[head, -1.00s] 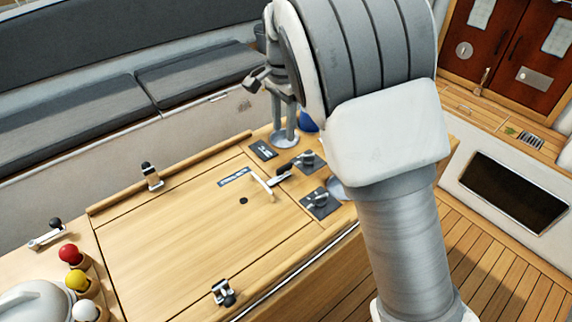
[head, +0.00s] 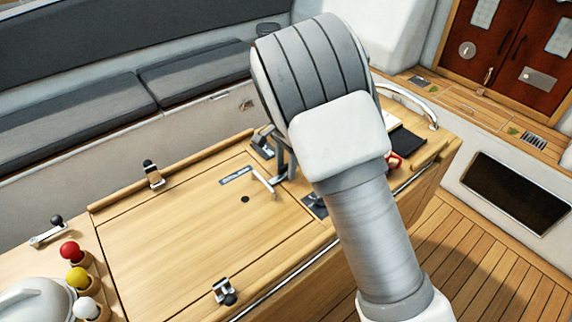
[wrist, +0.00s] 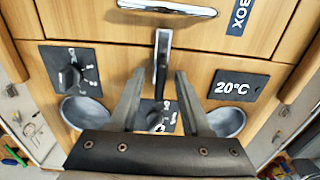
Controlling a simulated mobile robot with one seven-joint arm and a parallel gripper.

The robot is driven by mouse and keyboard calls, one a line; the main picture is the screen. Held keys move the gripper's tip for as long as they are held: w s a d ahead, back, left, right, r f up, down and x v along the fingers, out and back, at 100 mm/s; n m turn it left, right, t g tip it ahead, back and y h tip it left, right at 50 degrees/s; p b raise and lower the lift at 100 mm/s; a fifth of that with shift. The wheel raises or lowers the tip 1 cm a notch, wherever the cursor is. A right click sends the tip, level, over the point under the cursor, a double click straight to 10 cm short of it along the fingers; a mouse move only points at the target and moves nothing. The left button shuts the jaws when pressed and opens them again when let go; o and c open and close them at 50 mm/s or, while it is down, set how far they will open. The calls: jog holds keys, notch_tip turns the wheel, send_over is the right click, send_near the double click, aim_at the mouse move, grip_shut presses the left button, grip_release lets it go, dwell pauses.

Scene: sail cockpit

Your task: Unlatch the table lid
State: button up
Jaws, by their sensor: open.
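The table lid (head: 190,240) is a flat wooden panel, closed, with a pale bar handle (head: 264,184) near its far right edge. The handle also shows at the top of the wrist view (wrist: 166,7). In the wrist view the latch (wrist: 161,62), a metal strip with a dark lever, crosses the lid's edge. My gripper (wrist: 159,76) is open, its two fingers on either side of the dark lever in that picture. I cannot tell whether they touch it. In the head view my gripper (head: 281,165) is low by the handle, and my arm hides most of the latch.
Dark knob panels (wrist: 72,75) and a 20°C display (wrist: 241,87) flank the latch. Two round metal recesses lie beside my fingers. Clips (head: 152,174) (head: 223,292) sit at the lid's sides. Red, yellow and white knobs (head: 70,252) stand at left.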

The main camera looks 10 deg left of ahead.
grip_shut()
jog(key=shift+n, duration=0.3)
jog(key=n, duration=0.4)
jog(key=shift+b, duration=0.4)
jog(key=n, duration=0.5)
jog(key=shift+b, duration=0.3)
jog(key=n, duration=0.4)
jog(key=shift+r+n, duration=0.1)
jog(key=shift+n, duration=2)
grip_release()
